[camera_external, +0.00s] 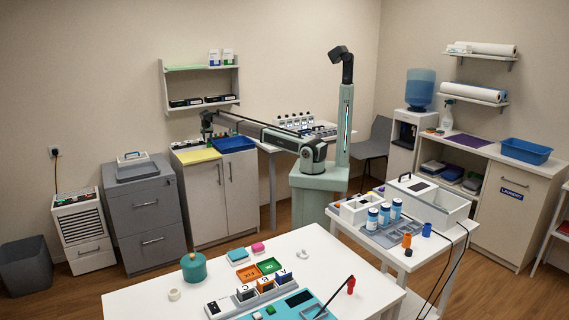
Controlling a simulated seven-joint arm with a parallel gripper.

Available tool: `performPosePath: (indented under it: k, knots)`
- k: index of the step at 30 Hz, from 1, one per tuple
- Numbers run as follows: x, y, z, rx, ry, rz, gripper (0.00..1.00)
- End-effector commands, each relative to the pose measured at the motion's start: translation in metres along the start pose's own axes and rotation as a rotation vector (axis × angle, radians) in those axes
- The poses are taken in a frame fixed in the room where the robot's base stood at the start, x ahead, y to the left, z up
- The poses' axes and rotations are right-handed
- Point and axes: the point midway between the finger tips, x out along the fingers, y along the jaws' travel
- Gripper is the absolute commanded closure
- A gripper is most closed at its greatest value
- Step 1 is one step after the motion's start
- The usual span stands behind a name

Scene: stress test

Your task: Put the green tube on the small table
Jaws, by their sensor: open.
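I cannot make out a green tube for certain. Small green pieces lie at the front of the large white table (150,300), too small to name. A smaller white table (455,243) stands right of it, crowded with bottles and boxes; I cannot tell if it is the small table meant. My arm reaches left from its green column. My gripper (207,137) is open and points down over the white cabinet, near a yellow mat (197,156) and a blue tray (232,144). What lies right under it is too small to tell.
A teal pot (193,269), an orange tray (249,273) and a green tray (269,265) sit on the large table. Grey drawers (146,210) stand left of the cabinet. A wall shelf (203,103) hangs above it. A white case (428,203) stands on the smaller table.

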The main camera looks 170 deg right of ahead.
Motion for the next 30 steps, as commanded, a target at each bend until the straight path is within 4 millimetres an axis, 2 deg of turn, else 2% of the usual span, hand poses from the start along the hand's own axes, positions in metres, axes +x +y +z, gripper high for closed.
performPosePath:
  k: [8, 18, 25, 30]
  knots:
    - [0.016, 0.000, -0.002, -0.001, -0.001, 0.001, 0.53]
    - [0.055, -0.001, -0.004, -0.002, 0.000, -0.001, 0.53]
    - [0.056, -0.001, -0.004, -0.002, 0.001, -0.001, 0.53]
    - [0.056, 0.000, -0.004, -0.002, 0.000, -0.001, 0.69]
